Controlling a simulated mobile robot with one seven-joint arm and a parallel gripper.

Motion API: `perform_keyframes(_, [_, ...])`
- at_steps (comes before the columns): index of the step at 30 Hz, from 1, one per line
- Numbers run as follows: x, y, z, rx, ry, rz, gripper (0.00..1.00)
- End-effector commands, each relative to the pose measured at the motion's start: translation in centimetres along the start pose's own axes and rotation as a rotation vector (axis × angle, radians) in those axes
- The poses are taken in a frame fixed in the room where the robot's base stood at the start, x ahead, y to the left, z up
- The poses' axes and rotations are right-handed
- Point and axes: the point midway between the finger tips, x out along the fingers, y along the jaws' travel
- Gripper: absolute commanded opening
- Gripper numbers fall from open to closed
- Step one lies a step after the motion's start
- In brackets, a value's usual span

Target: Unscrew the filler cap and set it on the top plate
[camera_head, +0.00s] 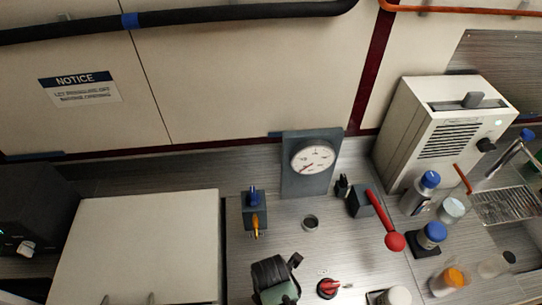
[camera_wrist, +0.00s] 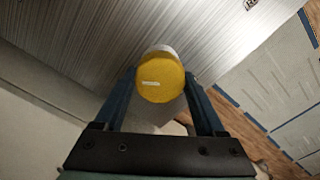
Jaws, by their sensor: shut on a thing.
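My gripper (camera_wrist: 160,88) is shut on a round yellow cap (camera_wrist: 160,80), with one blue finger on each side in the wrist view. A pale rim shows behind the cap's upper edge; I cannot tell whether it touches anything below. In the head view my gripper (camera_head: 276,276) is at the bottom, left of centre, and the cap is hidden. A short round neck (camera_head: 310,223) with a dark opening stands on the brushed grey top plate (camera_head: 338,252), up and right of my gripper.
A gauge (camera_head: 312,157) on an upright plate stands behind the neck. A red knob (camera_head: 328,287) is near my gripper. Bottles (camera_head: 431,236) stand farther right.

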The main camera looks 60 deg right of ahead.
Motion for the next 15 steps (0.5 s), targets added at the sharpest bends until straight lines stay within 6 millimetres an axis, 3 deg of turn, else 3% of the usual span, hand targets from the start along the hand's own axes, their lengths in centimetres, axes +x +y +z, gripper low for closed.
perform_keyframes(15, [-0.06,-0.01,-0.03,-0.686,0.001,0.0,0.23])
